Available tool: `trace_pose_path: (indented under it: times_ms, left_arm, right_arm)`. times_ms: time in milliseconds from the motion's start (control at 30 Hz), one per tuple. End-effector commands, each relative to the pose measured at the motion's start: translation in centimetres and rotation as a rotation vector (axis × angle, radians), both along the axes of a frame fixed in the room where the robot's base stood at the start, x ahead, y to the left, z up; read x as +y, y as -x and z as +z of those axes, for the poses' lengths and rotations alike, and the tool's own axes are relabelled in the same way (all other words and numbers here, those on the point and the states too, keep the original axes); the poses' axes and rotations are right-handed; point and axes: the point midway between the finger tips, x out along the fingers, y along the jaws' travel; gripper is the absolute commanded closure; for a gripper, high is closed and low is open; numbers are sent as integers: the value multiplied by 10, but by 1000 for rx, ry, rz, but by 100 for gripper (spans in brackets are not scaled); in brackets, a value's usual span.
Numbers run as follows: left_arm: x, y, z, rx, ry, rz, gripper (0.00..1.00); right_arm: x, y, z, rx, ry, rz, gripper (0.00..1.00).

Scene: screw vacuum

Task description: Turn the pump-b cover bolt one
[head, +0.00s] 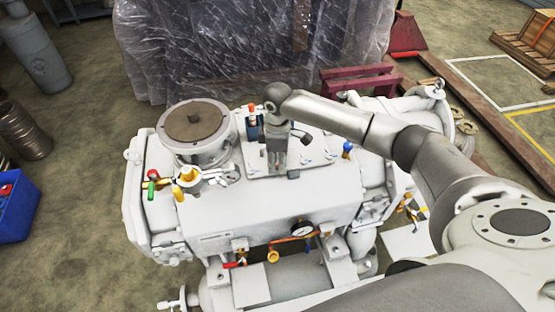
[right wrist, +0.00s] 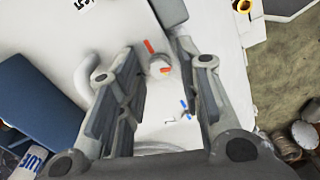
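The white vacuum pump (head: 265,212) fills the middle of the head view. A pale cover plate (head: 318,152) with small fittings lies on its top. My right gripper (head: 277,160) points down over this plate; its height above it is hard to judge. In the right wrist view the two fingers of my right gripper (right wrist: 157,48) stand apart with a gap between them. A red-orange handle (right wrist: 151,47) and a blue handle (right wrist: 185,106) show in that gap, neither visibly gripped. I cannot pick out cover bolt one. My left gripper is not in view.
A round port with a brown disc (head: 193,121) rises on the pump's left top. Yellow (head: 187,173) and blue-topped (head: 347,148) fittings stand near the plate. A gauge (head: 302,229) sits in front. Plastic-wrapped goods (head: 225,50) stand behind; a blue crate (head: 17,208) is at left.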

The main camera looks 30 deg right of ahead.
Motion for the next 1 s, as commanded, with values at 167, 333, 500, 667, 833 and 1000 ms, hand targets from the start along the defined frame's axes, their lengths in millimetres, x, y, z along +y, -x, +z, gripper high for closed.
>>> trace_pose_path:
  times_ms: [167, 333, 500, 667, 833, 1000]
  left_arm:
    - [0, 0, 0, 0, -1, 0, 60]
    - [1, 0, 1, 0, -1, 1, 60]
    - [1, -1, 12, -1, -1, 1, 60]
    - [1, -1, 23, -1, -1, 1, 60]
    - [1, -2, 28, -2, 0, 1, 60]
    - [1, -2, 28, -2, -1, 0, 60]
  right_arm:
    - [0, 0, 0, 0, 0, 0, 94]
    - [0, 0, 1, 0, 0, 2, 100]
    - [1, 0, 4, 2, -1, 80, 100]
    - [0, 0, 4, 2, -1, 227, 100]
    - [0, 0, 2, 2, -2, 341, 100]
    - [0, 0, 1, 1, -1, 373, 100]
